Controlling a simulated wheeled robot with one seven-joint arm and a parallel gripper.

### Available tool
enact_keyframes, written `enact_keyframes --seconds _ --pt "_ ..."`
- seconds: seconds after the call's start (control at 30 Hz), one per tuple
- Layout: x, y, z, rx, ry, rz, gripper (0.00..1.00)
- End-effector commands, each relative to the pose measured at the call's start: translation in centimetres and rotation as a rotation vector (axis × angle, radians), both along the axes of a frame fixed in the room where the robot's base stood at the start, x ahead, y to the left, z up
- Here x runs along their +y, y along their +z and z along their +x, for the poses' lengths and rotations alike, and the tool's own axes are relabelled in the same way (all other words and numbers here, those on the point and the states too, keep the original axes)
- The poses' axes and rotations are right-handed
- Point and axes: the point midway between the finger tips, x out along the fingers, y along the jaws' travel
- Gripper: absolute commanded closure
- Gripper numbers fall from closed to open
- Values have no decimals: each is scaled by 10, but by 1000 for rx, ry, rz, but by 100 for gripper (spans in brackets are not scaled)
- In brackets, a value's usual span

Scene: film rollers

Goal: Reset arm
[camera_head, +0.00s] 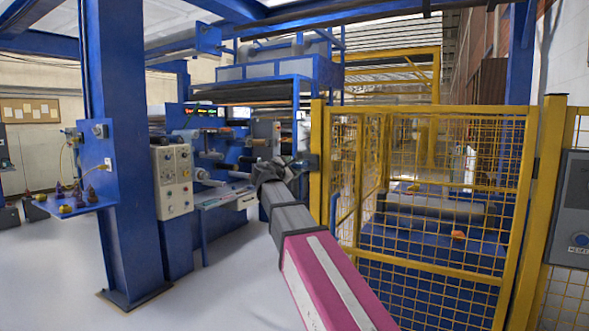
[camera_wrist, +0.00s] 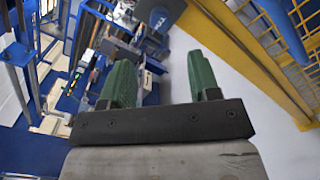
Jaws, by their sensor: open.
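My arm reaches forward from the lower middle of the head view, with a pink and white link nearest. My gripper in the head view (camera_head: 290,163) is small and dark, in front of the blue machine and close to the yellow fence post in the picture. In the wrist view my gripper (camera_wrist: 160,85) shows two green fingers set wide apart. It is open, with nothing between the fingers. Grey floor and part of the machine show past them.
A yellow mesh fence (camera_head: 440,190) stands on the right. A blue column (camera_head: 122,150) with a small shelf (camera_head: 85,205) stands on the left. The blue machine has a grey control panel (camera_head: 172,180). The grey floor (camera_head: 215,285) left of my arm is clear.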

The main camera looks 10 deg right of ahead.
Motion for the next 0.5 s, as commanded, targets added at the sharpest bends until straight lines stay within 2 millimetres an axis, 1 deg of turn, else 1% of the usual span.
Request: enact_keyframes --seconds 0.27,0.33,0.37,0.43,0.47,0.5 --pt "0 -1 0 0 0 2 44" --pt "-3 -8 0 4 -1 20 44" --pt "-4 -14 -1 7 -4 36 44" --pt "-11 -37 -2 17 -11 94 44" --pt "-15 -50 -3 23 -16 129 44" --pt "-20 -70 -6 31 -25 184 44"
